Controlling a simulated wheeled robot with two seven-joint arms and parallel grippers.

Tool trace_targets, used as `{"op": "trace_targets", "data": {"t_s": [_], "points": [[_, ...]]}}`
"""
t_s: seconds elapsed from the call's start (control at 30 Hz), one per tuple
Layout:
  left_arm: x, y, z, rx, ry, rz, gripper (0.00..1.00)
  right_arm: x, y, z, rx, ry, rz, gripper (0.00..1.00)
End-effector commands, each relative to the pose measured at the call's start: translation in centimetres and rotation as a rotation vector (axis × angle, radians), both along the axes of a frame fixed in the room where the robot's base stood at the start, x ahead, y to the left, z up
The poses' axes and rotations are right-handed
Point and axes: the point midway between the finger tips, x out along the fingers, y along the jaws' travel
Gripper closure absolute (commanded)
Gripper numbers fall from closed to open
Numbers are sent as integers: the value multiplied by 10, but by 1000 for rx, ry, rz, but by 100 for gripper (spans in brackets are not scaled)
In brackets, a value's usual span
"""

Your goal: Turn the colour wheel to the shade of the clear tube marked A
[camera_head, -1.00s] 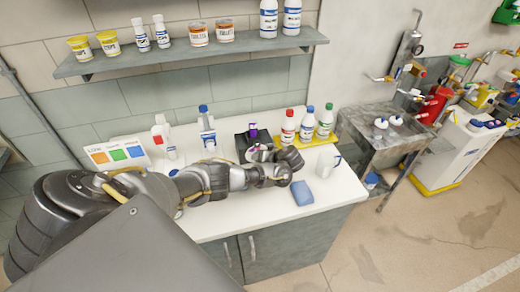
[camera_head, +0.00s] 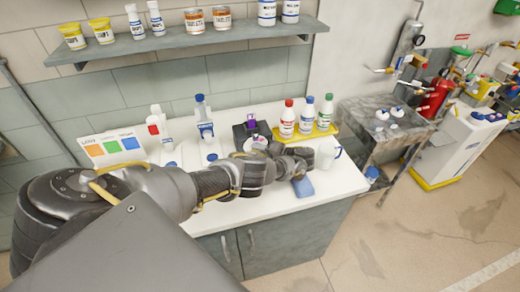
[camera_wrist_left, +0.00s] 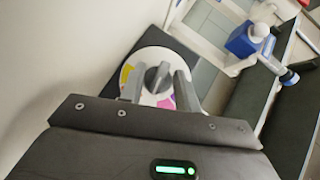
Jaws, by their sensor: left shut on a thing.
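The colour wheel is a pale disc with yellow and magenta patches and a grey knob (camera_wrist_left: 157,77) at its middle. In the head view the wheel (camera_head: 256,142) shows on a dark stand, partly hidden by my arm. My left gripper (camera_wrist_left: 158,88) has a finger on each side of the knob and is shut on it; in the head view the gripper is mostly hidden behind my wrist. A purple-filled tube (camera_head: 251,121) stands upright at the back of the stand; I cannot read any mark on it. My right gripper is not in view.
Red, blue and green-capped bottles (camera_head: 306,116) stand on a yellow tray right of the stand. A white mug (camera_head: 327,153) and blue sponge (camera_head: 303,187) are near my wrist. A blue-capped bottle (camera_head: 203,118) and colour card (camera_head: 112,146) are left. A shelf (camera_head: 190,45) hangs above.

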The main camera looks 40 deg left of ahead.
Motion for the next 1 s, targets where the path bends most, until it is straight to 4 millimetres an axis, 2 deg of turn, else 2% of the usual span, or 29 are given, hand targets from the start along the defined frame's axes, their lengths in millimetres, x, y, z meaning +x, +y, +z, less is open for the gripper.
{"op": "trace_targets", "data": {"t_s": [0.47,0.5,0.53,0.83,1.0], "points": [[1,2,3,9,6,2,90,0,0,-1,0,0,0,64],[1,2,2,9,6,2,62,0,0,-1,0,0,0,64],[1,2,2,8,6,1,61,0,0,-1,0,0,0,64],[1,-2,1,6,7,-1,61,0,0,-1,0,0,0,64],[5,-24,7,5,6,-3,61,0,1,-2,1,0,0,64]]}}
